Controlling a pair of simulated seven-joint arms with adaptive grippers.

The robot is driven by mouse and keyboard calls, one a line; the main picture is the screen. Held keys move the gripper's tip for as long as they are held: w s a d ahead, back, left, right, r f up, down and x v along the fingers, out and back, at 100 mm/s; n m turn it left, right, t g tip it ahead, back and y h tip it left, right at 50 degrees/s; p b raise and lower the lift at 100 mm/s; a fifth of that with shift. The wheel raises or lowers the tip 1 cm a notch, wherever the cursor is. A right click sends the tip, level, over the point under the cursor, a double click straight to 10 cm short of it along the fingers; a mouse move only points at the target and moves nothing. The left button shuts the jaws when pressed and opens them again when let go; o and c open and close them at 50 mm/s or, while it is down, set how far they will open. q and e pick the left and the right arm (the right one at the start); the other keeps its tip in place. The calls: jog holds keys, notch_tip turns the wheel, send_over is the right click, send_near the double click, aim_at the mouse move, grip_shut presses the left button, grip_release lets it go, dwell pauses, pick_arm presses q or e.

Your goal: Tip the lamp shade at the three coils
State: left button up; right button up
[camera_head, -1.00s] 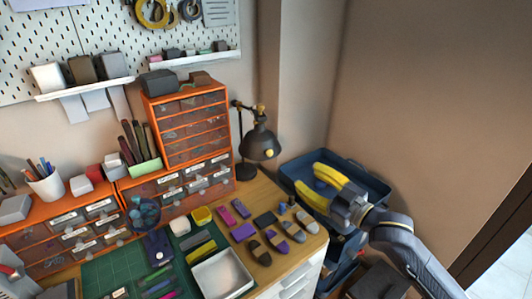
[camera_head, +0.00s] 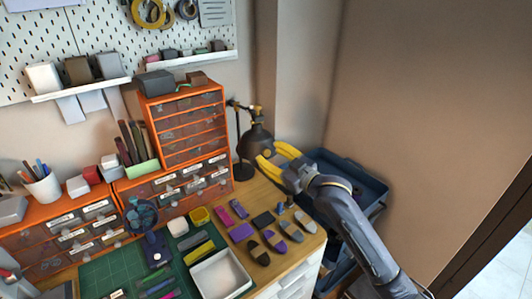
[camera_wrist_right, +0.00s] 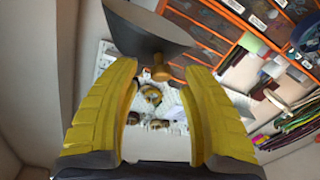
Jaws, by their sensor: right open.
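The black desk lamp's shade (camera_head: 257,145) hangs from its arm at the right end of the bench, facing down. In the right wrist view the dark shade (camera_wrist_right: 148,32) and its brass knob (camera_wrist_right: 160,72) show ahead of and between my fingers. My right gripper (camera_head: 270,155) is open, its yellow fingers close to the shade's right side; I cannot tell whether they touch it. Ring-shaped coils, a yellow one (camera_head: 148,12) among them, hang on the pegboard. Several oval bundles, such as a purple one (camera_head: 275,240), lie under the lamp; I cannot tell which are the three coils. My left gripper is out of view.
An orange drawer cabinet (camera_head: 184,125) stands left of the lamp. A white tray (camera_head: 220,274) and a green cutting mat (camera_head: 110,272) lie on the bench. A dark blue bin (camera_head: 352,180) stands right of the bench. The right wall is bare.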

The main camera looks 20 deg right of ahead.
aim_at(258, 137)
jog(key=shift+x, duration=1.2)
grip_shut()
